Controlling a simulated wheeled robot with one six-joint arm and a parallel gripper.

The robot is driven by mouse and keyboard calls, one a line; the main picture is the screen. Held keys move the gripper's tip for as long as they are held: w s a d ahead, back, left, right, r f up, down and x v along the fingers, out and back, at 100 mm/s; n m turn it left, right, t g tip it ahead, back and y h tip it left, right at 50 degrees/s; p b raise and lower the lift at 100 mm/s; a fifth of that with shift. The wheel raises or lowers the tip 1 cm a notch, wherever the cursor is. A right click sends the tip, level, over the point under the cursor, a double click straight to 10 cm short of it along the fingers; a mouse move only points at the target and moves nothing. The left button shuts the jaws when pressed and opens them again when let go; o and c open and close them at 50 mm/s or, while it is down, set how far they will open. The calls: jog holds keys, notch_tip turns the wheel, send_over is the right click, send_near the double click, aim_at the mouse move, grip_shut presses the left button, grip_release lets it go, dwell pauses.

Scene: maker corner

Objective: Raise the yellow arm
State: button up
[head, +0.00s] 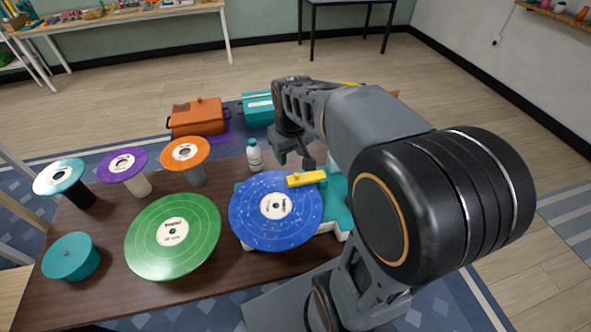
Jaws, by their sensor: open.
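The yellow arm (306,179) is a short yellow bar at the upper right of a blue record (291,232). It appears to lie over the record's edge, with a teal piece at its right end. The record sits on a teal and white player base (330,224), which my arm partly hides. My gripper (293,158) is open and empty, just above and behind the yellow arm in the picture. It looks apart from the yellow arm, but the exact gap cannot be told.
A white bottle (255,157) stands close to my gripper's left. A green record (173,238), a teal round box (71,258) and several small discs on stands fill the table's left. An orange case (198,117) and a teal case (257,109) are at the back.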

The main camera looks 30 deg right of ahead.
jog(key=g, duration=0.2)
send_over(297, 174)
notch_tip(297, 174, down, 4)
jog(key=r, duration=0.1)
jog(key=shift+n, duration=0.4)
notch_tip(297, 174, down, 14)
jog(key=shift+a+r+p, duration=0.1)
jog(key=shift+p, duration=0.9)
jog(key=shift+c, duration=0.4)
grip_shut()
